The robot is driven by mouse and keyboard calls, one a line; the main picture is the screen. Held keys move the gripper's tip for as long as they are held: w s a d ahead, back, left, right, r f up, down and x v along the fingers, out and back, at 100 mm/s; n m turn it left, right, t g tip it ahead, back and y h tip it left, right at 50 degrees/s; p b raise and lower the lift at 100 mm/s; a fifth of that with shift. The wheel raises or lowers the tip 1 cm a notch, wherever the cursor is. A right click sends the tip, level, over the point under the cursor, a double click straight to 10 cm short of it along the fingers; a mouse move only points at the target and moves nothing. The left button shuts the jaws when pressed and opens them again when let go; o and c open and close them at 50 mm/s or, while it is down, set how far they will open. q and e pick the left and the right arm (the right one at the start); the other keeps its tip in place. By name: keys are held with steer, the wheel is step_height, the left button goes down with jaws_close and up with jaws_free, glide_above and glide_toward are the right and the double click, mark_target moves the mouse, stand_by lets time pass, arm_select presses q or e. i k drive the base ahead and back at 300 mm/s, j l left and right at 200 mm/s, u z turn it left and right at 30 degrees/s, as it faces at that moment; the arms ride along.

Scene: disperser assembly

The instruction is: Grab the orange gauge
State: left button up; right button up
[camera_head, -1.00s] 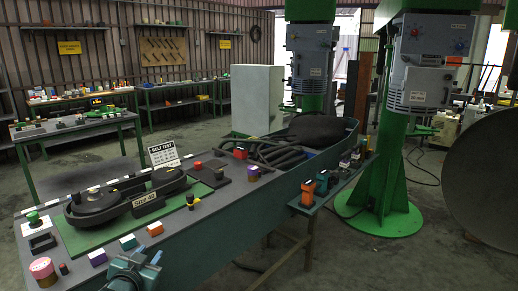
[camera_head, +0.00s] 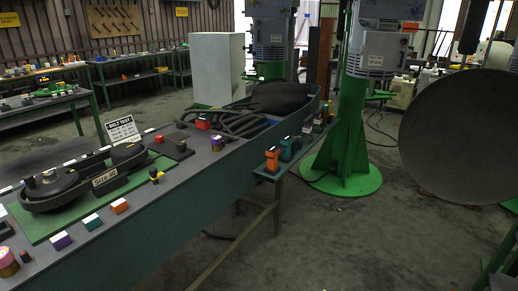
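Upright orange gauge-like devices with dark tops stand on the narrow side shelf of the green bench; the nearest orange gauge (camera_head: 272,159) is at its left end. A teal device (camera_head: 286,149) stands just right of it, with another orange piece (camera_head: 297,144) behind. A small orange block with a white top (camera_head: 119,206) lies on the bench's front part. From this distance I cannot tell which orange item is the gauge meant. Neither of my grippers is in view.
The long green bench (camera_head: 150,238) holds a belt assembly (camera_head: 80,180), a "Belt Test" sign (camera_head: 122,131) and small blocks. A green machine column (camera_head: 345,130) stands behind the shelf. A large dark disc (camera_head: 455,135) is at right. The floor (camera_head: 370,240) in front is clear.

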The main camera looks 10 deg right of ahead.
mark_target(272, 153)
steer(key=z, duration=0.75)
steer(key=i+j+z, duration=0.3)
steer(key=z, duration=0.2)
steer(key=i+j+z, duration=0.5)
steer(key=k+l, duration=0.05)
steer(key=k, duration=0.05)
